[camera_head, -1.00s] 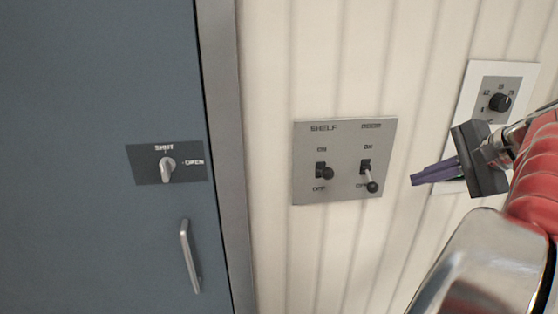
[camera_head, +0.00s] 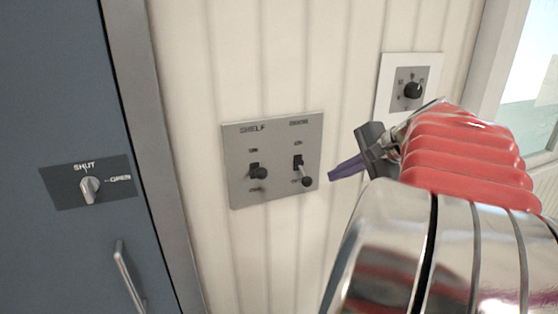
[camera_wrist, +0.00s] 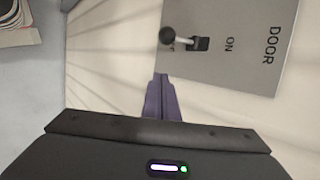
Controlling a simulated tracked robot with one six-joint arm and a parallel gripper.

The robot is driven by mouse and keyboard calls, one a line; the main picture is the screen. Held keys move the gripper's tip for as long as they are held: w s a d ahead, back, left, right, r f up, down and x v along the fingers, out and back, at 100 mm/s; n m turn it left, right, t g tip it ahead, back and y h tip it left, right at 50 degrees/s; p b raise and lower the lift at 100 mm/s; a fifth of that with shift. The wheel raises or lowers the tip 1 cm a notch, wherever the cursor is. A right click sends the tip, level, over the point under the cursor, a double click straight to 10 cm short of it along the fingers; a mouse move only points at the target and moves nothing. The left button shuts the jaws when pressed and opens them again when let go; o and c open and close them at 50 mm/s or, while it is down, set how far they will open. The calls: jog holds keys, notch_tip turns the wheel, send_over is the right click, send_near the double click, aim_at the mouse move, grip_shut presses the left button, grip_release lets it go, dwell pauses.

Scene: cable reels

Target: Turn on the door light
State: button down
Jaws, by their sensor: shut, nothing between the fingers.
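The grey switch plate (camera_head: 232,190) is on the white panelled wall, with SHELF and DOOR toggles. The door light switch (camera_head: 306,181), on the right under DOOR, has its lever tilted down toward OFF. In the wrist view the door light switch (camera_wrist: 167,36) also shows, its knob pointing away from ON. The shelf switch (camera_head: 259,173) is beside it on the left. My gripper (camera_head: 332,176) is shut and empty, just right of the plate near the door lever. In the wrist view my gripper (camera_wrist: 161,78) shows its purple fingers together, below the knob and apart from it.
A blue cabinet door (camera_head: 50,110) with a SHUT/OPEN knob (camera_head: 90,188) and a bar handle (camera_head: 128,275) stands at left. A rotary dial (camera_head: 412,91) on a white plate is at upper right. The wall below the switch plate is clear.

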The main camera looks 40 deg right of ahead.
aim_at(307, 181)
jog(key=shift+w+a+f, duration=0.2)
jog(key=shift+w+a, duration=0.15)
jog(key=shift+a, duration=0.3)
jog(key=shift+w+a+f, duration=0.15)
jog(key=shift+w+a, duration=0.25)
jog(key=shift+a, duration=0.25)
jog(key=shift+w+a+f, duration=0.2)
jog(key=shift+w+a, duration=0.15)
jog(key=shift+a, duration=0.3)
